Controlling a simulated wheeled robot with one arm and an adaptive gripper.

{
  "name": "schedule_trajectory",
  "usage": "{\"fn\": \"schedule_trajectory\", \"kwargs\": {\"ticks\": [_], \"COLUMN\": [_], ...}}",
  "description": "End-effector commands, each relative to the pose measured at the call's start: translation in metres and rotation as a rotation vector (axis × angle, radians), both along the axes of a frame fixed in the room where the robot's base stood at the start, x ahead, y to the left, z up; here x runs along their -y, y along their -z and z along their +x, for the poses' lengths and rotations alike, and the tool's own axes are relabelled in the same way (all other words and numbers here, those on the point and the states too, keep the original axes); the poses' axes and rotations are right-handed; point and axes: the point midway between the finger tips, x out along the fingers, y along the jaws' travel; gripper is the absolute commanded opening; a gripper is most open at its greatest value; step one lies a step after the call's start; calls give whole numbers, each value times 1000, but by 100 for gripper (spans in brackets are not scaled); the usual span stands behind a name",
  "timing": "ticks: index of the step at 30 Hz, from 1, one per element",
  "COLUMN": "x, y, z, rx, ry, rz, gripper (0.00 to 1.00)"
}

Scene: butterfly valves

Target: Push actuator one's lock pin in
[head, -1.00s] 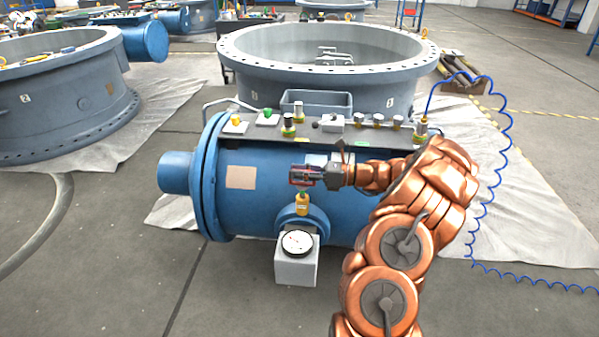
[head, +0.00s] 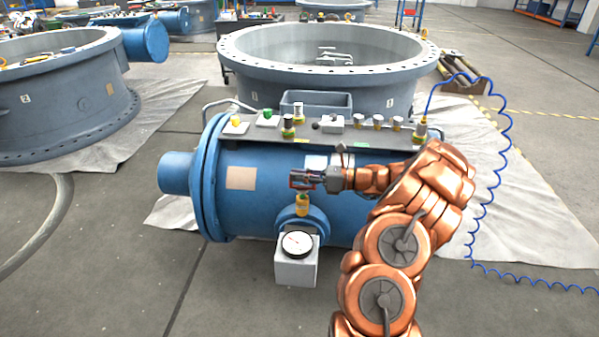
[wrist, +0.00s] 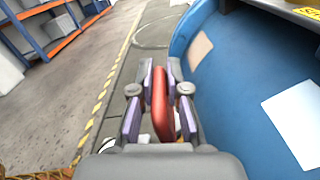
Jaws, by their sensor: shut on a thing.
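Actuator one appears to be the blue cylinder (head: 262,171) lying on its side in the head view; I see no number on it. My gripper (head: 305,181) is in front of its side, pointing left. It is shut on a thin red handle (wrist: 160,103), which shows between the finger pads in the wrist view. The red handle sits just above a yellow fitting (head: 302,204) on a blue flanged stub. I cannot tell whether it joins the fitting. The pin itself is hidden or too small to make out.
A round gauge (head: 297,244) on a grey block stands below the fitting. A grey plate (head: 340,133) with several small fittings lies along the cylinder's top. A large grey valve ring (head: 330,66) stands behind. A blue coiled hose (head: 508,140) hangs at right.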

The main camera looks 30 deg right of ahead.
Motion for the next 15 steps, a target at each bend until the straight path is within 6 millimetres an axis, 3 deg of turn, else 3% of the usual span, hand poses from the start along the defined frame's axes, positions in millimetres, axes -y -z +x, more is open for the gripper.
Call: {"fn": "schedule_trajectory", "kwargs": {"ticks": [7,15], "x": [-2,-3], "y": [26,32], "z": [-1,-2], "rx": [-6,-9], "ry": [-6,-6], "rz": [1,-1], "gripper": [0,0]}}
